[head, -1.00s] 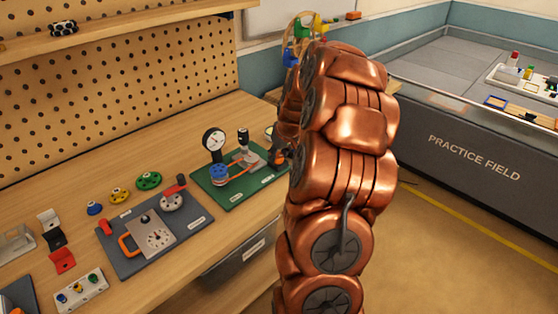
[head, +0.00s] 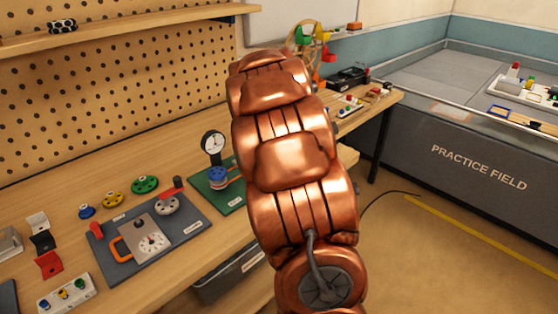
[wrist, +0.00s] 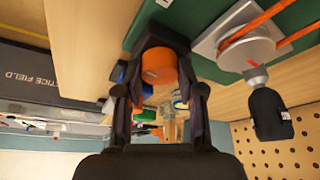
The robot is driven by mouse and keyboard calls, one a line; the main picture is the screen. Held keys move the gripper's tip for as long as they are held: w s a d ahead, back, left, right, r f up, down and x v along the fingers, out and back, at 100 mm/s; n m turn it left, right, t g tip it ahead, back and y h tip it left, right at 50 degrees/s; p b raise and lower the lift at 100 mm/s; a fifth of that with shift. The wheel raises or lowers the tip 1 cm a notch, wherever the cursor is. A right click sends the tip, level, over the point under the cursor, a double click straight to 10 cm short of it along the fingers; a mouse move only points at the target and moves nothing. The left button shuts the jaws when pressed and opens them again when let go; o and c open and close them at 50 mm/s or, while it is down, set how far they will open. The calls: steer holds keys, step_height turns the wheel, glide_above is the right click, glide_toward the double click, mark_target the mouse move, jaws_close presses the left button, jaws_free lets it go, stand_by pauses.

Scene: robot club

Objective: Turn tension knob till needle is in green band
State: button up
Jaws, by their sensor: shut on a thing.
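In the wrist view, my gripper (wrist: 158,95) is shut on an orange tension knob (wrist: 158,66) at the edge of the green board (wrist: 190,22). The fingers lie on both sides of the knob. In the head view, my copper arm hides the gripper, the knob and the right part of the green board (head: 229,204). The round white gauge (head: 213,143) stands upright at the back of that board. Its needle and any green band are too small to read. A blue pulley (head: 218,176) sits in front of the gauge with an orange belt (head: 234,181).
A grey board (head: 184,232) with a dial plate lies left of the green board. Coloured wheels (head: 144,185) lie behind it.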

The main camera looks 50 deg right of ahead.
steer(key=shift+m, duration=0.3)
steer(key=o, duration=1.1)
steer(key=shift+o, duration=0.2)
steer(key=v, duration=1.2)
steer(key=shift+w, duration=0.1)
